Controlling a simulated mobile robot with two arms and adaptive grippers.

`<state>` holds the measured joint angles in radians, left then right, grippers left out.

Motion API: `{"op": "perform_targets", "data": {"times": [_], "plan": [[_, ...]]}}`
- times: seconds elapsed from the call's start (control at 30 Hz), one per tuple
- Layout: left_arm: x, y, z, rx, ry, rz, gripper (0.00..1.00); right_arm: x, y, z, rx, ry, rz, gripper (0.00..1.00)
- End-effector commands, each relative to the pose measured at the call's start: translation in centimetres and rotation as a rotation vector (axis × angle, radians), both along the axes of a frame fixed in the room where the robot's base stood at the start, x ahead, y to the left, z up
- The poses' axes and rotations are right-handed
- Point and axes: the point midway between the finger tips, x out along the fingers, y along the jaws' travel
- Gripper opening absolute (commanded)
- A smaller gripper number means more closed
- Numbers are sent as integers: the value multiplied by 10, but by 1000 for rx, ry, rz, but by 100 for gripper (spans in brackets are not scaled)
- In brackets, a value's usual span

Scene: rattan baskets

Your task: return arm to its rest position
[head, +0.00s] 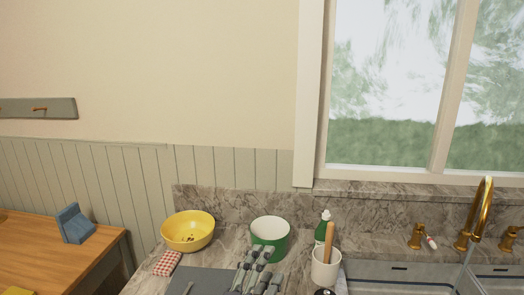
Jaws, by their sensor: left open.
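My left gripper (257,256) shows at the bottom centre of the head view, low over the marble counter. It is grey and black, and its fingers are open with no object seen between them. Its tips overlap the lower front of a green and white bowl (270,232) in the picture; I cannot tell whether they touch. My right gripper is not in view.
A yellow bowl (188,231) and a red checked cloth (167,263) are to the left. A white crock (326,268) with a wooden handle and a green bottle (322,226) stand right, before the sink and brass faucet (480,215). A wooden table (40,250) is far left.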

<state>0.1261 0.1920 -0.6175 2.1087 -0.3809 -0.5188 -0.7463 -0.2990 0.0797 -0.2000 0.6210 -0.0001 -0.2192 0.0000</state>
Motion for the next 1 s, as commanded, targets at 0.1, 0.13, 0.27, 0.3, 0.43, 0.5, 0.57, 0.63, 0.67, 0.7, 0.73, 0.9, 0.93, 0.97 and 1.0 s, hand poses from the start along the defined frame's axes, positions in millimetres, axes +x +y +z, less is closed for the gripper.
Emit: {"op": "perform_targets", "data": {"times": [0.1,0.13,0.27,0.3,0.43,0.5,0.57,0.63,0.67,0.7,0.73,0.9,0.93,0.97,1.0], "plan": [[-16,57,-71,-190,347,157,55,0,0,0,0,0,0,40],[-24,70,-88,-236,430,198,55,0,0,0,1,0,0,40],[-72,122,-158,-416,758,391,55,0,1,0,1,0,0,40],[-91,135,-175,-466,847,452,55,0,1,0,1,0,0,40],[-148,167,-218,-589,1077,630,55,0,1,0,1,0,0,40],[-178,179,-233,-638,1174,715,55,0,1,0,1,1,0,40],[-202,188,-243,-673,1245,783,55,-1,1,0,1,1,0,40],[-229,198,-252,-710,1320,861,55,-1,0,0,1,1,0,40],[-241,201,-255,-722,1350,895,55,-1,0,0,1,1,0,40],[-256,206,-259,-739,1389,939,55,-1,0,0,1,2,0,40],[-267,209,-261,-752,1417,972,55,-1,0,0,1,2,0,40],[-268,210,-305,-755,1454,1009,55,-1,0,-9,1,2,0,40],[-266,210,-313,-753,1456,1009,55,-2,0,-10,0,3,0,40],[-265,209,-322,-751,1458,1011,55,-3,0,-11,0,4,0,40],[-263,209,-334,-748,1461,1012,55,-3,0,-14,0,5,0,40]]}}
